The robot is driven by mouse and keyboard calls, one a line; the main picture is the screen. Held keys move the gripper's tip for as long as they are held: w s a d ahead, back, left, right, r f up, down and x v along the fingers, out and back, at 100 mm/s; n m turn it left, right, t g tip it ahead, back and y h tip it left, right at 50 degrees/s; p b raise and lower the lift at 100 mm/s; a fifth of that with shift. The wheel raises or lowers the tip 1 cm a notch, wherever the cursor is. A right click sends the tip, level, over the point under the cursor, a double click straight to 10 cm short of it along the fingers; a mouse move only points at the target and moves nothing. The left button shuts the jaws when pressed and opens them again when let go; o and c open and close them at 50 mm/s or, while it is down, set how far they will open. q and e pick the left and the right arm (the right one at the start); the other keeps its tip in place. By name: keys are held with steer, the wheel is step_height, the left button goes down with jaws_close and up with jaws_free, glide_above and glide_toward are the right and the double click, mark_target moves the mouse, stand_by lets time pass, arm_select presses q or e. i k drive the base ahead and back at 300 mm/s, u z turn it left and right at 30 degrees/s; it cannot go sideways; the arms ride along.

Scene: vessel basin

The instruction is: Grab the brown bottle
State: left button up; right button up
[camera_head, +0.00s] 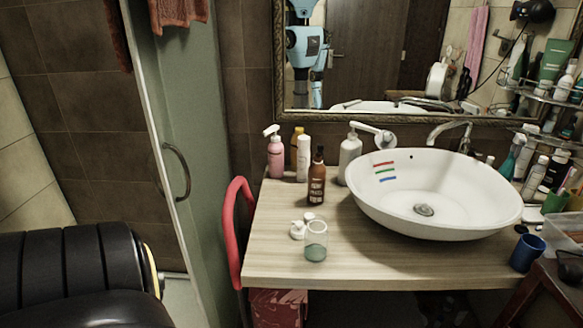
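The brown bottle (317,180) stands upright on the wooden counter (275,245), left of the white basin. It has a dark neck and cap and pale lettering on its front. A pink pump bottle (275,157), a white slim bottle (303,158) and a yellowish bottle, partly hidden, stand behind it to the left. A white pump bottle (349,158) stands behind it to the right. Neither of my grippers is in the head view.
The white basin (430,205) fills the counter's right side. A glass cup (316,241) and a small white item (298,229) sit in front of the bottle. A red curved object (232,230) stands at the counter's left edge. A dark blue cup (527,253) is at right.

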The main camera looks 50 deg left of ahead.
mark_target(317, 170)
steer(key=u, duration=1.15)
steer(key=i, duration=0.1)
steer(key=u, duration=0.15)
